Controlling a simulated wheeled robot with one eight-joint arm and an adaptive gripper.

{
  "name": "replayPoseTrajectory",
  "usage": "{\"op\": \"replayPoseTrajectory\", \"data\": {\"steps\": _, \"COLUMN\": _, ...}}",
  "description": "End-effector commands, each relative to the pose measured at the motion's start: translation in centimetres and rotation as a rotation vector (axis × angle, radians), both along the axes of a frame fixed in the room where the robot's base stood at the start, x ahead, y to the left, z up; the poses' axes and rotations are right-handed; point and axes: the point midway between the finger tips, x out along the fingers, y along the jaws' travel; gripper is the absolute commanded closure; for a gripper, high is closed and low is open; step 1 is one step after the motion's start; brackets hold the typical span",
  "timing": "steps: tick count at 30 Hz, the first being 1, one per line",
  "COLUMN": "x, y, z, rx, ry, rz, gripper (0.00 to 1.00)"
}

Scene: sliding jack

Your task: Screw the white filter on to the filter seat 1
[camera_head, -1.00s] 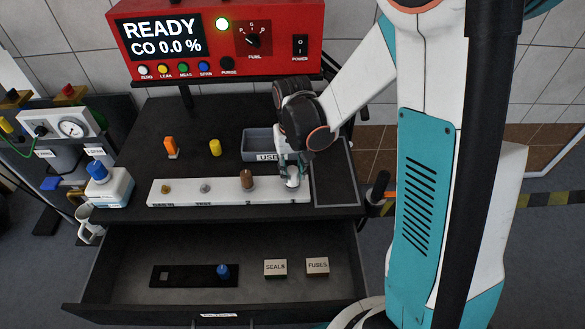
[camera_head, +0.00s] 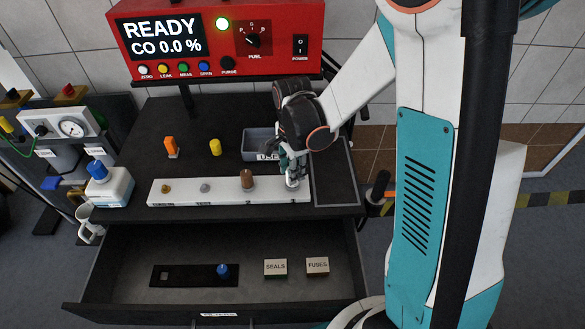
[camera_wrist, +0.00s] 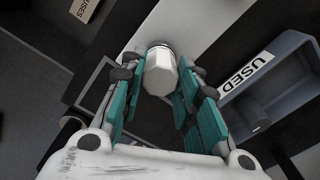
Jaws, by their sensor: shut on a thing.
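The white filter (camera_wrist: 161,76) is a faceted white piece between my gripper's teal fingers in the wrist view. A metallic ring (camera_wrist: 158,45) shows at its far end, by the white strip. In the head view the filter (camera_head: 292,182) is at the right end of the white strip (camera_head: 215,192), mostly hidden by my fingers. My gripper (camera_head: 292,172) is shut on it from above; its fingers also show in the wrist view (camera_wrist: 158,80).
A brown piece (camera_head: 247,180) and two small fittings stand on the strip left of my gripper. The grey USED bin (camera_head: 258,142) is just behind. Orange (camera_head: 171,147) and yellow (camera_head: 215,147) pieces stand behind the strip. The open drawer (camera_head: 150,240) is in front.

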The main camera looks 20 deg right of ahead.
Motion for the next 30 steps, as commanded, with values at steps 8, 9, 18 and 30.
{"op": "replayPoseTrajectory", "data": {"steps": 8, "x": 0.06, "y": 0.03, "z": -0.03, "rx": 0.001, "ry": -0.001, "rz": -0.193, "gripper": 1.0}}
{"op": "replayPoseTrajectory", "data": {"steps": 9, "x": 0.06, "y": 0.03, "z": -0.03, "rx": 0.001, "ry": -0.001, "rz": -0.192, "gripper": 1.0}}
{"op": "replayPoseTrajectory", "data": {"steps": 18, "x": 0.03, "y": 0.01, "z": -0.03, "rx": 0.0, "ry": 0.0, "rz": -0.19, "gripper": 0.47}}
{"op": "replayPoseTrajectory", "data": {"steps": 30, "x": 0.0, "y": 0.01, "z": -0.03, "rx": 0.0, "ry": 0.0, "rz": 0.095, "gripper": 0.47}}
